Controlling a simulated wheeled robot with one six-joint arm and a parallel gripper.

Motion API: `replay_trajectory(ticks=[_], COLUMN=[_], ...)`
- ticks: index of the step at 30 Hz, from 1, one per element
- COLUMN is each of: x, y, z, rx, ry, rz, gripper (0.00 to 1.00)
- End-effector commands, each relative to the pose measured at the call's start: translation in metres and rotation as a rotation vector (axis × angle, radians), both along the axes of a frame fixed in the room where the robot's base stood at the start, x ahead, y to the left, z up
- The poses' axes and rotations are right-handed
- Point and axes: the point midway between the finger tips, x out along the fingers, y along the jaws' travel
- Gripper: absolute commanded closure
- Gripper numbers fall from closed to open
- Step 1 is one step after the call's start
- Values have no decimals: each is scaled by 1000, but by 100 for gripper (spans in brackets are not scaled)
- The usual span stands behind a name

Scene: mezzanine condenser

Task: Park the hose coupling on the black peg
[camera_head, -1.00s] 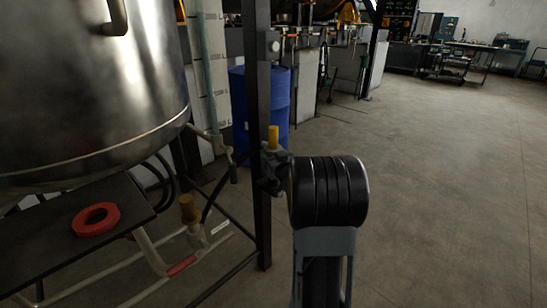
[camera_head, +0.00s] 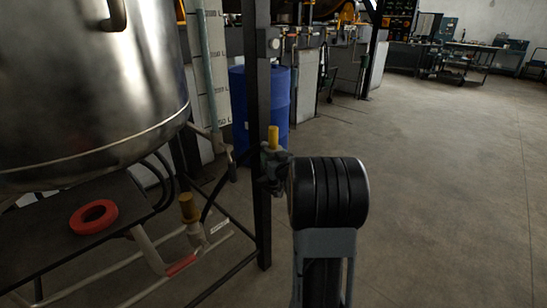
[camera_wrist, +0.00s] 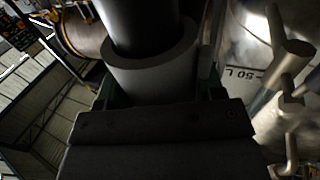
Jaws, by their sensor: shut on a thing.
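My gripper (camera_head: 270,172) is in the middle of the head view, beside the dark upright post, and is seen partly from behind my arm. It is shut on the hose coupling, whose yellow upper end (camera_head: 273,138) stands upright above the jaws. In the wrist view the coupling (camera_wrist: 152,78) shows as a grey collar around a darker cylinder, between the jaws (camera_wrist: 155,98). Its lower end is hidden in the head view. I cannot clearly make out the black peg in either view.
A large steel tank (camera_head: 85,90) stands at the left above a dark shelf (camera_head: 35,225) with a red ring (camera_head: 94,216). A brass-coloured fitting (camera_head: 188,208) sits on pale piping. A dark post (camera_head: 258,110) and blue drum (camera_head: 277,100) stand behind my gripper. The floor (camera_head: 440,180) at right is clear.

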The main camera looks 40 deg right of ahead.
Motion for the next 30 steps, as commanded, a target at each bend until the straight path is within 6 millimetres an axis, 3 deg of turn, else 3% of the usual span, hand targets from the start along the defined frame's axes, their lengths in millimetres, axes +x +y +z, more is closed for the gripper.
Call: replay_trajectory(ticks=[30], x=[0], y=[0], z=[-25], rx=[-1], ry=[-3], rz=[0], gripper=[76])
